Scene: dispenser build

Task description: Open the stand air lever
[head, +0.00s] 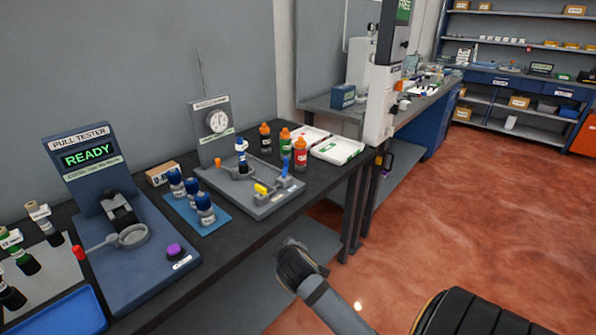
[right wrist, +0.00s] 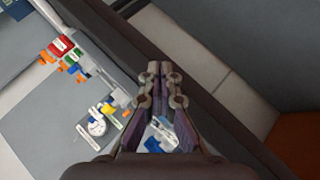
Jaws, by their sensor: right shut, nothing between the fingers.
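The grey stand (head: 222,183) sits on the dark bench, with a round gauge (head: 217,122) on the upright panel behind it. A yellow lever-like part (head: 262,189) and a blue upright part (head: 285,167) are at its right side; I cannot tell which is the air lever. In the right wrist view the yellow part (right wrist: 108,109) lies left of the fingers, apart from them. My right gripper (right wrist: 161,68) is shut and empty. In the head view it (head: 292,258) is in front of the bench's front edge, its fingertips not clear. My left gripper is not in view.
A pull tester (head: 160,255) reading READY stands at left. Blue-capped bottles on a blue mat (head: 217,222) are left of the stand. The floor at right is clear.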

